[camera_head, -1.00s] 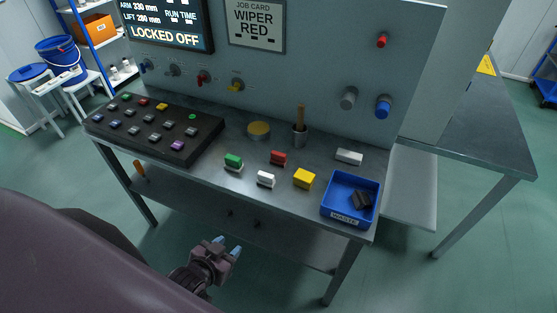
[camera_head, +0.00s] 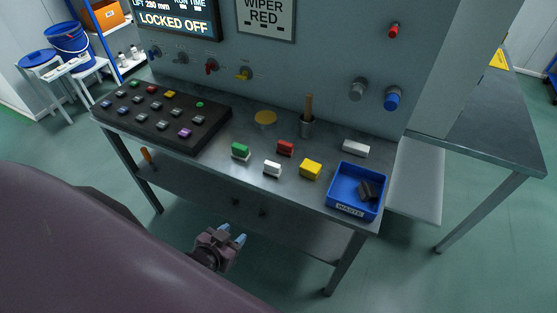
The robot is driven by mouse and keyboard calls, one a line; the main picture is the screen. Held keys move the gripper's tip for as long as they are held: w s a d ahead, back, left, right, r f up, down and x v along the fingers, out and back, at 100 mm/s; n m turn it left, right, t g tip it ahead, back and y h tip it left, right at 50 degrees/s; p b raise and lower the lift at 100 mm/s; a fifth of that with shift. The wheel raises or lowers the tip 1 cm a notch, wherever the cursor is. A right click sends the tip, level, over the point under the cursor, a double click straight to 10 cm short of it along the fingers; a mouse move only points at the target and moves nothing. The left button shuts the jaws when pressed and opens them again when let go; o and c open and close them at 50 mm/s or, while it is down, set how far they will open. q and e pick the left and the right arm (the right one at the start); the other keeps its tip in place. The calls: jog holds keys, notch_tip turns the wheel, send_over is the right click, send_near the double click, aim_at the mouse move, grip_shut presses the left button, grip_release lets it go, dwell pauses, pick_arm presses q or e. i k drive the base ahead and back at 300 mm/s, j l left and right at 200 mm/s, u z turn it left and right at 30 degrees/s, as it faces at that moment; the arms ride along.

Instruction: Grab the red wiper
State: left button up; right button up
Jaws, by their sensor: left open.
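The red wiper (camera_head: 285,148) is a small red-topped block on the metal bench (camera_head: 225,165), behind the white wiper and right of the green one. A green wiper (camera_head: 240,150), a white wiper (camera_head: 272,169) and a yellow block (camera_head: 310,169) lie around it. My left gripper (camera_head: 235,238) is low in front of the bench's front edge, below the tabletop in the picture. Its blue-tipped fingers are apart and empty, well away from the red wiper. My right gripper is not in view.
A blue waste tray (camera_head: 345,208) with dark pieces inside stands at the bench's right end. A grey-white block (camera_head: 356,148), a cup with a wooden handle (camera_head: 307,127) and a yellow disc (camera_head: 265,117) sit toward the panel. A dark button console (camera_head: 203,140) fills the left.

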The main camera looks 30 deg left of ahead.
aim_at(284, 149)
jog(key=l+u, duration=0.1)
jog(key=u, duration=0.3)
jog(key=l+u, duration=0.15)
jog(key=u, duration=0.3)
